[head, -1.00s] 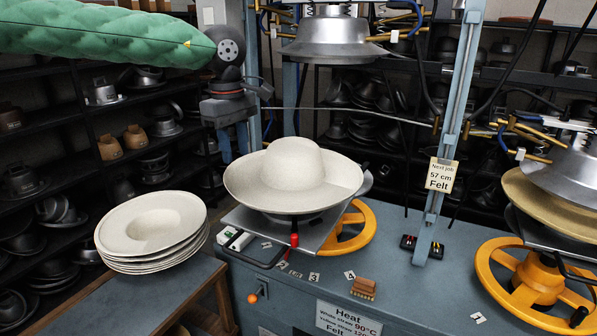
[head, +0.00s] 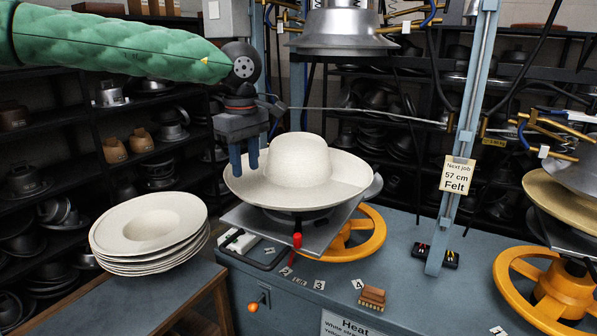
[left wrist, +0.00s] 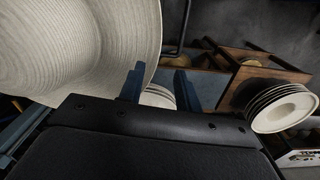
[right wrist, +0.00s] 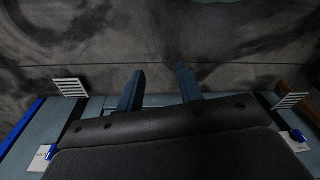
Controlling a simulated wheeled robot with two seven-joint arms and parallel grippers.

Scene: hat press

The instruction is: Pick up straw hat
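A cream straw hat (head: 299,165) sits crown up on the left press, its wide brim spreading past the plate below. It also fills the upper left of the left wrist view (left wrist: 70,45), where its ringed weave shows. My left gripper (head: 245,172) points down at the brim's left edge. Its two fingers are apart (left wrist: 157,88), with the brim edge close by one finger; I cannot tell whether the brim lies between them or touches. My right gripper shows only in the right wrist view (right wrist: 160,88), open and empty above dark floor.
A stack of several cream hats (head: 150,235) stands on the left side table (head: 150,295). An upper press head (head: 347,30) hangs above the hat. A yellow handwheel (head: 372,230) lies under the plate, and a blue post (head: 464,130) stands to the right.

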